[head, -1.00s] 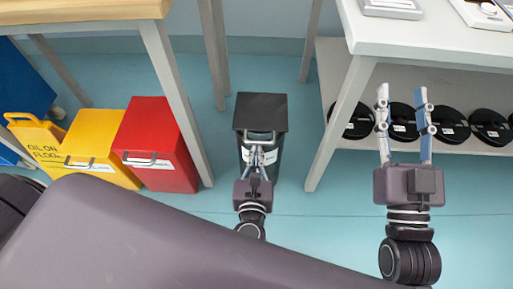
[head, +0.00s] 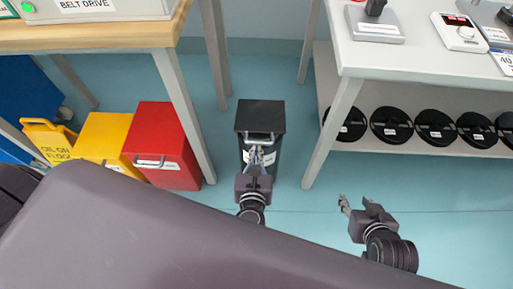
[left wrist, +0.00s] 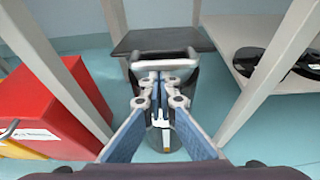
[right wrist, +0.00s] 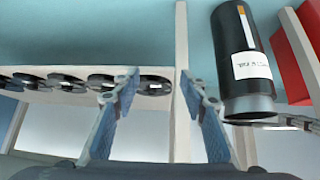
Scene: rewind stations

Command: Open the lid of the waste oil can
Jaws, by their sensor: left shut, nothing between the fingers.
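A black can with a flat black lid (head: 260,114) stands on the floor between two tables; I take it as the waste oil can, though its label is unreadable. The lid lies shut and has a grey bar handle (head: 259,138) at its front edge. My left gripper (head: 257,153) is shut and empty, its fingertips just below the handle and in front of the can. In the left wrist view the handle (left wrist: 164,63) spans above the fingertips; whether they touch is unclear. My right gripper (head: 343,204) is open and empty, low right of the can. The can body (right wrist: 242,60) shows in the right wrist view.
A red can (head: 166,150) and a yellow can (head: 103,140) stand left of the black can, beside a yellow floor sign (head: 48,140). Table legs flank the can on both sides. Several black reels (head: 391,125) lie on the right table's low shelf (head: 375,148).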

